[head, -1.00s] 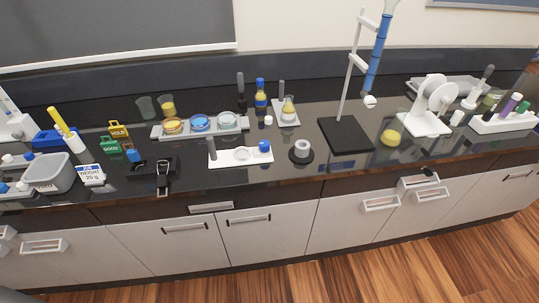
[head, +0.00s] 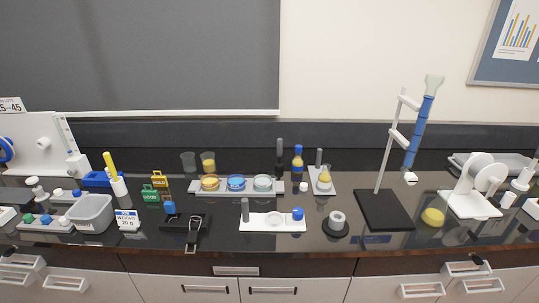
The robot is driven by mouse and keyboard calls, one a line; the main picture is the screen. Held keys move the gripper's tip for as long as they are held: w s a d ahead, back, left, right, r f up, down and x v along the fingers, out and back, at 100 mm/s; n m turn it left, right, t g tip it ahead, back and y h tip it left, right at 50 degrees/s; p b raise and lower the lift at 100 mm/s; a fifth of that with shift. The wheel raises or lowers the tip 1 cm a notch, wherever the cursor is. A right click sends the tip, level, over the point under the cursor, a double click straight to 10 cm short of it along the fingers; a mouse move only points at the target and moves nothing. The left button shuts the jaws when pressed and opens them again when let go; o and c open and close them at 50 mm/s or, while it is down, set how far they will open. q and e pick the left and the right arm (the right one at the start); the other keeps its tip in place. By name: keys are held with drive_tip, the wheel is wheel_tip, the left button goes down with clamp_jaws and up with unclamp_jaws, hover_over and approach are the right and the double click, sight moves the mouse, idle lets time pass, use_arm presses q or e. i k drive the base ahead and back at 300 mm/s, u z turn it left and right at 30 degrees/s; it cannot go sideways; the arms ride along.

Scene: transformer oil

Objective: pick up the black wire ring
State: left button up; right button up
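No thing shows clearly as a black wire ring. A dark round base (head: 336,230) with a pale grey hollow cylinder (head: 337,219) on it stands near the front edge of the black bench, right of centre. A black flat holder (head: 175,222) lies left of centre, with a thin dark and silver looped piece (head: 193,236) reaching over the front edge. Either could hold or be the ring; they are too small to tell. Neither of my grippers is in view.
A white tray (head: 262,229) with a blue-capped item lies between those two. Behind it is a rack (head: 222,192) of coloured dishes. A burette stand (head: 384,222) rises at right. A grey bin (head: 90,211) stands at left. Cabinets with drawers lie below the bench edge.

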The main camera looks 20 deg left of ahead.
sight(193, 237)
drive_tip(key=u, duration=1.9)
drive_tip(key=k, duration=1.1)
drive_tip(key=z, duration=1.4)
drive_tip(key=i, duration=0.5)
drive_tip(key=u, duration=0.05)
